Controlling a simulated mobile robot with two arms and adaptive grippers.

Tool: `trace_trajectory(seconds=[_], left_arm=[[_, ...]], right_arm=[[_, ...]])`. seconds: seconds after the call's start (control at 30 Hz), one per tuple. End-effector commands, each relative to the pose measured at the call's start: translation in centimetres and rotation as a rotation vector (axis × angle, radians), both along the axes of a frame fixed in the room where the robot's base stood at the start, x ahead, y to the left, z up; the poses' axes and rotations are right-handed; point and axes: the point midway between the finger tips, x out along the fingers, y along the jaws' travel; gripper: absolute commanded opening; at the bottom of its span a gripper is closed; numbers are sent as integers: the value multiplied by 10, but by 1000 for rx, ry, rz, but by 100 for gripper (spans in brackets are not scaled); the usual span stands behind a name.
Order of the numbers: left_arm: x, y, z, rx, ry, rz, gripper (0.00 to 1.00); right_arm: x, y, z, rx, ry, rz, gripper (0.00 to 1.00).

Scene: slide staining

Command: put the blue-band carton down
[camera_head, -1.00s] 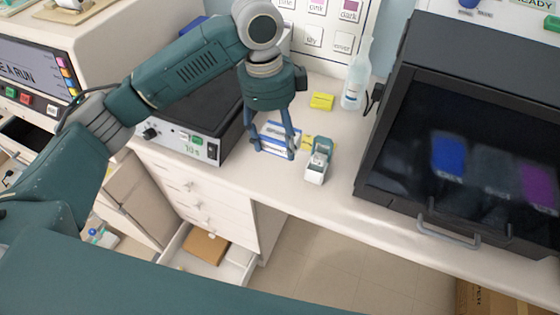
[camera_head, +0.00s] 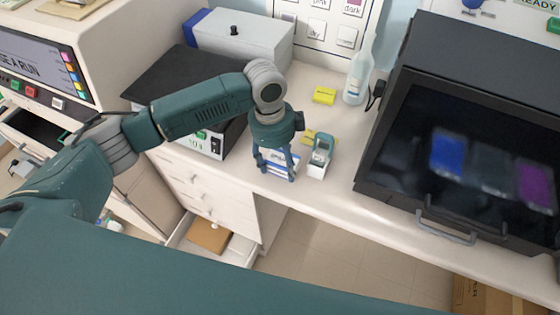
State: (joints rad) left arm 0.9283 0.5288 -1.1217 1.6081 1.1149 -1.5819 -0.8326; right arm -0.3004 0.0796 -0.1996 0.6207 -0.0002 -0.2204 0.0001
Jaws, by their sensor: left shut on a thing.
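The blue-band carton (camera_head: 281,156) is a small white box with blue bands, near the front edge of the white counter (camera_head: 340,203). My left gripper (camera_head: 275,170) comes down over it from above and is shut on it, a finger at each side. The gripper hides part of the carton. I cannot tell whether its underside touches the counter. My right gripper is not in view.
A teal-and-white dispenser (camera_head: 320,156) stands close to the carton's right. A dark-topped device (camera_head: 190,85) is left, a dark-windowed cabinet (camera_head: 465,140) right. A drawer (camera_head: 207,240) below is open.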

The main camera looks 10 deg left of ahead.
Motion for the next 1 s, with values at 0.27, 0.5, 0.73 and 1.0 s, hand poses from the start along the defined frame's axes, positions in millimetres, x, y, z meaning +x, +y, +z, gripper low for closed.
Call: trace_trajectory(seconds=[0.27,0.5,0.73,1.0], left_arm=[[0,0,-3,0,-1,0,76],[0,0,-3,0,0,0,79],[1,1,9,-2,-3,-1,79],[3,7,64,-2,-6,0,79]], right_arm=[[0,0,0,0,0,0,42],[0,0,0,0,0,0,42],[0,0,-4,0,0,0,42],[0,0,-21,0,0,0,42]])
